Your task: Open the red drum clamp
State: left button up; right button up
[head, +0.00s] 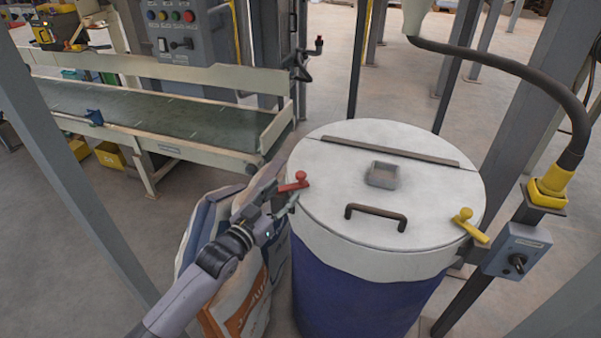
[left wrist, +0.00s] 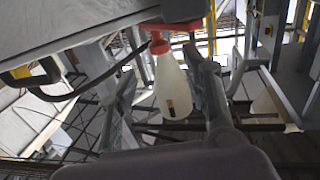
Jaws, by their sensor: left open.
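The red drum clamp (head: 295,183) sits at the left rim of the blue drum (head: 360,290), its knob upright and its bar pointing left. The drum's white lid (head: 335,180) lies flat on top. My left gripper (head: 280,197) is just left of and slightly below the red clamp, with open jaws. I cannot tell whether it touches the clamp. My right gripper is not in view.
A yellow clamp (head: 470,226) sits on the drum's right rim. The lid has a dark handle (head: 376,213). Full sacks (head: 205,245) stand against the drum's left side, under my arm. A conveyor (head: 180,115) is behind left; a post with a switch box (head: 515,252) is at right.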

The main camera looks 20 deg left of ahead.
aim_at(298, 178)
pick_arm(q)
jog(key=x, duration=0.9)
jog(key=shift+w+p, duration=0.1)
jog(key=shift+p, duration=0.25)
jog(key=shift+c, duration=0.3)
grip_shut()
